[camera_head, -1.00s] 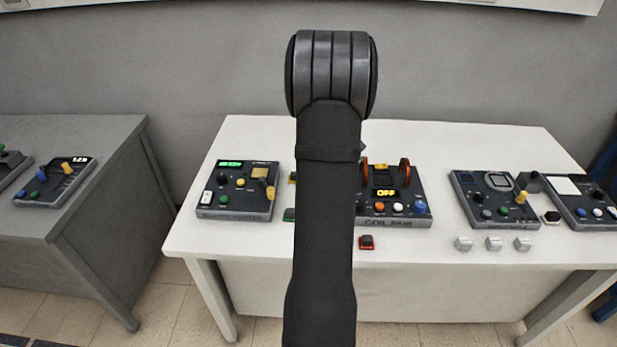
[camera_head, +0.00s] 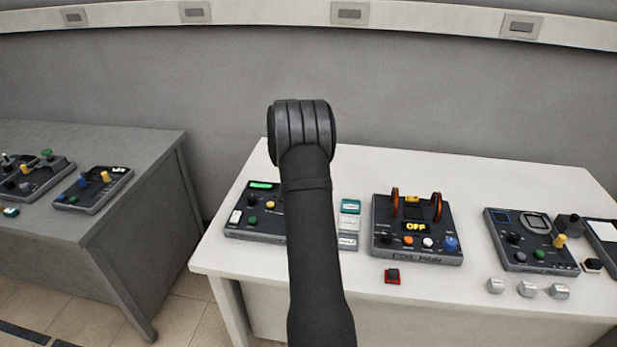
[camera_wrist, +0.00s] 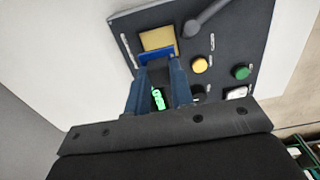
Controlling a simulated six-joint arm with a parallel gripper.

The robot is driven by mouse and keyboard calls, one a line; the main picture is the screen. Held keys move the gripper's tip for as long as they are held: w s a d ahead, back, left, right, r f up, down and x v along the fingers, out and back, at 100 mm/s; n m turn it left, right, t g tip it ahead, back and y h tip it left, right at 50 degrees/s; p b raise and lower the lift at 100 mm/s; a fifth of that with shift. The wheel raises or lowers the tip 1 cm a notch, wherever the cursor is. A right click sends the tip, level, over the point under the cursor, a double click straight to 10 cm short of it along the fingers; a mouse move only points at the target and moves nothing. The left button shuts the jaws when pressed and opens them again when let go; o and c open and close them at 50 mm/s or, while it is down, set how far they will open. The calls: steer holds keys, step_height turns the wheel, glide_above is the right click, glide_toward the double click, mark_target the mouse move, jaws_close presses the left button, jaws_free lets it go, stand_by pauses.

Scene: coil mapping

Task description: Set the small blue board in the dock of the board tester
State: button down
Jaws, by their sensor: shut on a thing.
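The board tester (camera_head: 253,228) is a dark panel with a green display at the left of the white table; my arm hides its right part in the head view. In the wrist view its panel (camera_wrist: 225,48) shows a tan square (camera_wrist: 157,38), which seems to be the dock. My gripper (camera_wrist: 160,63) is shut on the small blue board (camera_wrist: 158,54), seen edge-on as a blue strip between the blue fingertips. The board is at the near edge of the tan square; I cannot tell whether it touches. The head view hides the gripper and board behind my arm.
Yellow (camera_wrist: 199,65) and green (camera_wrist: 242,72) knobs and a grey lever (camera_wrist: 208,18) stand near the gripper. Stacked small boxes (camera_head: 349,225), a coil device reading OFF (camera_head: 415,243) and a red-based switch (camera_head: 392,276) lie to the right.

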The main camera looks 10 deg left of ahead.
steer(key=shift+a+f, duration=0.1)
steer(key=shift+f, duration=2.7)
steer(key=shift+f, duration=0.5)
steer(key=c, duration=0.7)
jaws_free()
steer(key=shift+r, duration=3.55)
steer(key=shift+f, duration=0.1)
steer(key=shift+f, duration=3.35)
